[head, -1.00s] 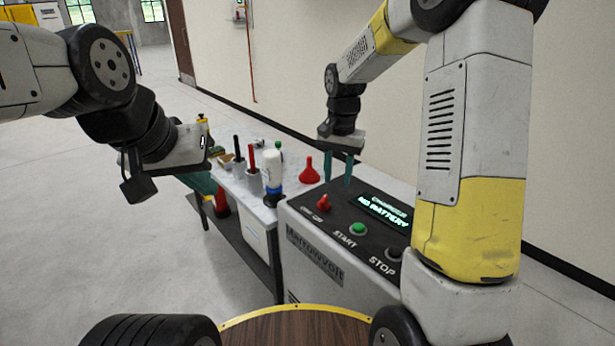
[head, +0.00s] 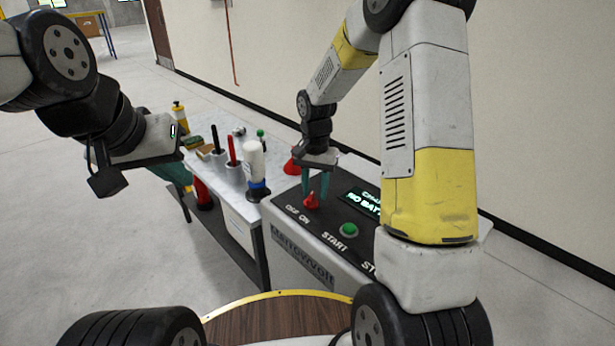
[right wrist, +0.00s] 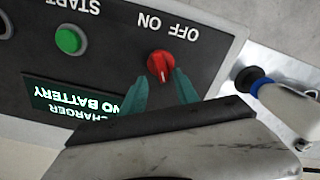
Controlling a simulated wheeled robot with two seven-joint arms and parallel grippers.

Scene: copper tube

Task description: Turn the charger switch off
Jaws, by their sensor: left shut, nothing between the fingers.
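The charger (head: 300,262) is a grey box with a black top panel. Its red switch knob (right wrist: 160,66) sits below the OFF and ON labels in the right wrist view, and its pale mark seems to point toward ON. The knob also shows in the head view (head: 311,202). My right gripper (right wrist: 160,76) is open, pointing down, with one teal finger on each side of the knob. I cannot tell whether the fingers touch it. My left gripper (head: 158,148) is shut and empty, held up at the left, away from the charger; its fingertips are hard to make out.
A green START button (head: 349,230) and a lit NO BATTERY display (right wrist: 75,103) are beside the knob. The wall is behind.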

